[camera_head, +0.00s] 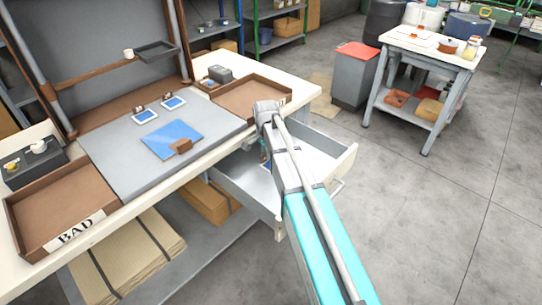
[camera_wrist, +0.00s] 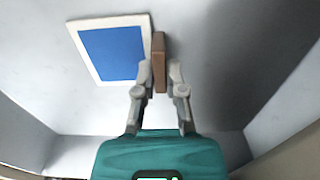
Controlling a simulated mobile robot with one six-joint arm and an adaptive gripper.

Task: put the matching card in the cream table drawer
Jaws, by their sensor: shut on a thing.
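The cream table's drawer (camera_head: 335,163) is pulled open at the front right of the bench. In the wrist view, my gripper (camera_wrist: 160,82) is inside the drawer. Its fingers are shut on the brown block (camera_wrist: 158,50) of a blue card with a white border (camera_wrist: 112,52). The card lies close to the drawer floor (camera_wrist: 225,50); I cannot tell whether it touches. In the head view, my arm hides most of the gripper and card. Two other white-bordered blue cards (camera_head: 145,116) (camera_head: 174,103) stand behind a large blue panel with a brown block (camera_head: 165,140).
A brown tray marked BAD (camera_head: 62,212) sits at the bench's left, and another brown tray (camera_head: 250,97) at its right, behind my arm. The drawer walls are close around my gripper. A grey bin (camera_head: 353,80) and a white cart (camera_head: 425,60) stand beyond open floor.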

